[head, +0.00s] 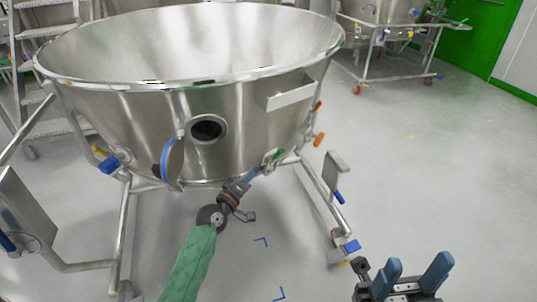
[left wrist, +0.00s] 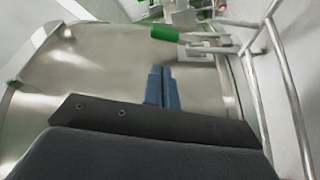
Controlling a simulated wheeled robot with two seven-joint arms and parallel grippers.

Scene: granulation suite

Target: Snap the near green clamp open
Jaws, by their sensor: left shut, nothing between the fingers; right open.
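The near green clamp (head: 279,154) sits on the lower right side of the big steel bowl (head: 110,120), near its lower edge. In the left wrist view its green handle (left wrist: 165,32) lies beyond my fingertips, with metal clamp parts to its right. My left gripper (head: 254,174) is just below and left of the clamp, its blue fingers pressed together and empty; they show in the left wrist view (left wrist: 162,72), apart from the handle. My right gripper (head: 412,272) is open and empty at the bottom right, away from the bowl.
Orange handles (head: 318,139) stick out from the bowl's right side. A round port (head: 207,129) and a blue-rimmed round cover (head: 172,162) are on its front. The tubular frame leg (head: 325,200) stands right of my left gripper.

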